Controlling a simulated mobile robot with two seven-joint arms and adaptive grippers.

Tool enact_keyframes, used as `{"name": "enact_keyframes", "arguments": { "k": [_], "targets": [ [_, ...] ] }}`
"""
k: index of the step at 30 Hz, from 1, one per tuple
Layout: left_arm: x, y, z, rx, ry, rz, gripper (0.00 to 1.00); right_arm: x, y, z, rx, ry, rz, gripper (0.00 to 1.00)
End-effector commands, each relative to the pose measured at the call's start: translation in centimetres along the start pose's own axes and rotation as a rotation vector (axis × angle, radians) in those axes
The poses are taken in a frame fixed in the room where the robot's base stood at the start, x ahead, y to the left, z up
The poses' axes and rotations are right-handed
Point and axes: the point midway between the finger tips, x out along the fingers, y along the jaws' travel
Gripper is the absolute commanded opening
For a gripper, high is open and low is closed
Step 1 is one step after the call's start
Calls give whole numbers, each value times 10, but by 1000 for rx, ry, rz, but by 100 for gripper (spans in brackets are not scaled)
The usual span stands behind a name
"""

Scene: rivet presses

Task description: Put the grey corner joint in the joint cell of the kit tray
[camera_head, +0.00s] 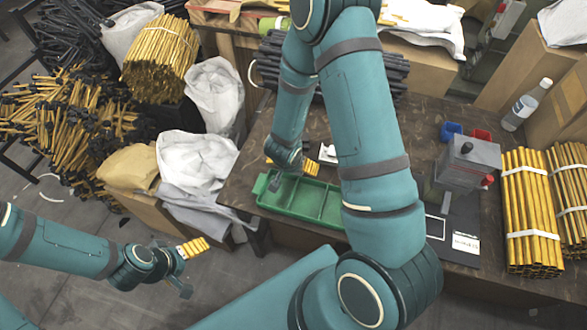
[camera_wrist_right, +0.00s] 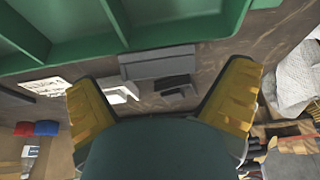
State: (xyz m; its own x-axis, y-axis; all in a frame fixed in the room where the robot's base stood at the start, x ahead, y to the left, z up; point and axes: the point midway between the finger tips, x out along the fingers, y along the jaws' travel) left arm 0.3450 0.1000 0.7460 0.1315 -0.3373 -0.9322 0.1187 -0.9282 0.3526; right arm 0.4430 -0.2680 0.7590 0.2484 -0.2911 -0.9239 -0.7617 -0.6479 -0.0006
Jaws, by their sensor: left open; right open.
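The green kit tray (camera_head: 272,207) lies along the table's near edge, its right end hidden by my right arm. Its walls also show across the top of the right wrist view (camera_wrist_right: 190,45). My right gripper (camera_head: 308,168) is open just beyond the tray's far edge. In the right wrist view its yellow fingers (camera_wrist_right: 165,95) stand wide apart. Between them, lower on the table, are a dark grey angled piece (camera_wrist_right: 178,87), which looks like the corner joint, and a white piece (camera_wrist_right: 122,93). Neither is gripped. My left gripper (camera_head: 194,248) is open and empty, left of the table.
A grey press (camera_head: 468,165) stands on the right, with blue (camera_head: 450,131) and red (camera_head: 481,136) bins behind it. Tied yellow rods (camera_head: 530,220) and a bottle (camera_head: 526,104) stand further right. Sacks (camera_head: 195,155) lie left of the table.

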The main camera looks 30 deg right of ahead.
Motion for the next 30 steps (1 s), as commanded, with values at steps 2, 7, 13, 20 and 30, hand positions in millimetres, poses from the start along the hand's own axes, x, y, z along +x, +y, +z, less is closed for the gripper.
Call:
{"name": "enact_keyframes", "arguments": {
  "k": [2,7,13,20,30],
  "targets": [
    [7,-3,0,0,3,0,94,15,1,0,0,-1,1,100],
    [11,-4,-1,1,5,0,94,26,0,0,0,0,1,100],
    [10,-4,-2,1,6,0,94,26,0,-1,-1,1,0,100],
    [10,-4,-2,0,6,0,94,26,0,-1,-1,0,0,42],
    [10,-4,-2,0,6,0,94,26,0,-1,-1,0,0,31]
  ]
}}
